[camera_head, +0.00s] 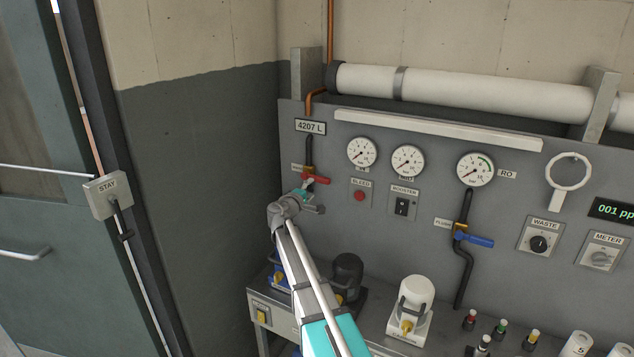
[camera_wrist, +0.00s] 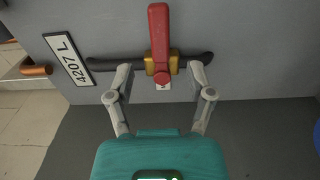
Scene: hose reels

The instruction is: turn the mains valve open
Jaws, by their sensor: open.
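The mains valve has a red lever (camera_head: 316,179) on a dark vertical pipe (camera_head: 309,150), below the 4207 L plate. The lever points right, across the pipe. In the wrist view the red lever (camera_wrist: 159,35) sits on a brass body (camera_wrist: 152,66) and points up, square to the black pipe (camera_wrist: 112,50). My gripper (camera_head: 308,197) is just below the valve and hides part of it in the head view. In the wrist view my gripper (camera_wrist: 160,82) is open, one finger either side of the brass body. I cannot tell whether the fingers touch anything.
A blue-handled valve (camera_head: 474,240) and several gauges (camera_head: 407,160) are on the same grey panel. A bench (camera_head: 270,315) below carries a white pump (camera_head: 413,305) and dark units. A door (camera_head: 40,240) with a STAY box (camera_head: 108,195) stands at left.

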